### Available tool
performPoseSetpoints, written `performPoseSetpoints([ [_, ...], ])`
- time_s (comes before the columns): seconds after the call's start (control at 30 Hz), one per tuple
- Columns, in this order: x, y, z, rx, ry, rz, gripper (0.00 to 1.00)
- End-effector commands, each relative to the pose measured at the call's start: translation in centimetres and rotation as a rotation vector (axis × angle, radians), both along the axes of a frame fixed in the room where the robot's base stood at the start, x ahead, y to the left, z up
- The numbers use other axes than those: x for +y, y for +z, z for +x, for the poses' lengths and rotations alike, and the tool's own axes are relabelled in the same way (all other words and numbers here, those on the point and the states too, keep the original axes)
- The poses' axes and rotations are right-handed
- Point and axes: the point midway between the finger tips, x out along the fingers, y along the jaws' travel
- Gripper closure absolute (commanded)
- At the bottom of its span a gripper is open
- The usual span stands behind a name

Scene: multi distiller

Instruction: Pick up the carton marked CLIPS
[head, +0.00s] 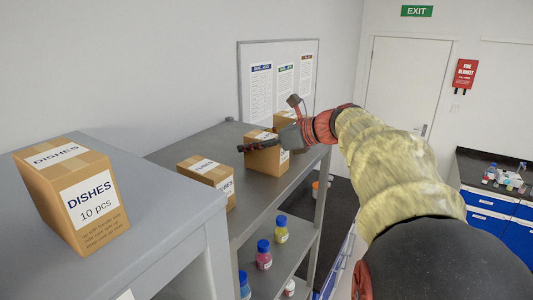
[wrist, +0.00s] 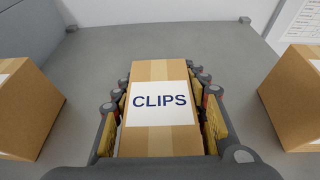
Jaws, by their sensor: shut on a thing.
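The carton marked CLIPS (wrist: 160,135) is a brown cardboard box with a white label on top, in the middle of the wrist view. My gripper (wrist: 162,84) has a finger along each side of it and is shut on it. In the head view my gripper (head: 266,143) reaches across the carton (head: 266,163) on the top of the grey shelf unit. Part of the carton is hidden behind the finger there, and I cannot tell whether its base touches the shelf top.
Neighbouring cartons stand to the left (wrist: 28,108) and right (wrist: 298,100), with gaps. A DISHES carton (head: 90,210) stands on the nearer grey unit (head: 170,225). Bottles (head: 264,258) stand on the lower shelf. A wall and notice board (head: 262,95) lie behind.

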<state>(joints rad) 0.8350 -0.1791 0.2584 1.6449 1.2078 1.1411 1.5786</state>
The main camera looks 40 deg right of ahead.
Motion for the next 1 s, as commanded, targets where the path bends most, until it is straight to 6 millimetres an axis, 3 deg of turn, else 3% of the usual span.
performPoseSetpoints([
  [0.33, 0.0, 0.0, 0.0, 0.0, 0.0, 0.0, 0.85],
  [0.67, 0.0, 0.3, 0.0, -0.002, 0.0, -0.002, 0.85],
  [0.9, 0.0, 3.1, 0.0, -0.004, 0.0, -0.004, 0.85],
  [1.0, -0.4, 5.1, -1.8, -0.004, -0.004, -0.005, 0.85],
])
